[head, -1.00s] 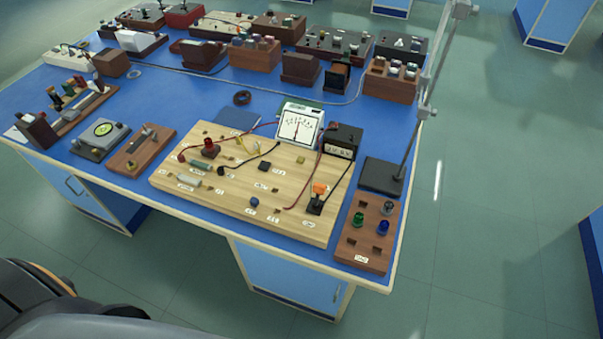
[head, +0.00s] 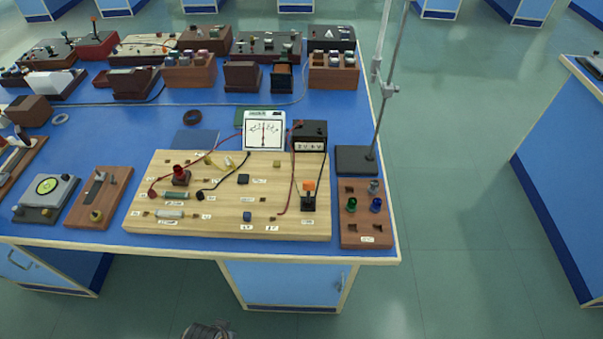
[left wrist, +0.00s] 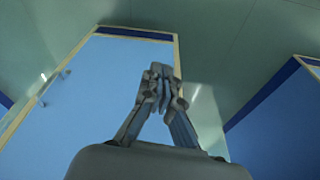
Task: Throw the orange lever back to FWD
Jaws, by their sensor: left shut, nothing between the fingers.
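The orange lever (head: 309,186) stands on a small black base at the right end of the light wooden circuit board (head: 290,224). Its handle looks about upright; I cannot tell which position it is in, and the labels near it are too small to read. My left gripper (left wrist: 160,84) shows in the left wrist view, shut and empty, in front of a blue cabinet and away from the lever. A small part of my arm or gripper shows at the bottom edge of the head view. My right gripper is not in view.
A meter (head: 264,131) and a black box (head: 309,136) stand behind the board. A retort stand (head: 356,160) and a brown block with coloured lamps (head: 366,230) are to the right. Wires cross the board. The floor in front of the bench (head: 200,245) is clear.

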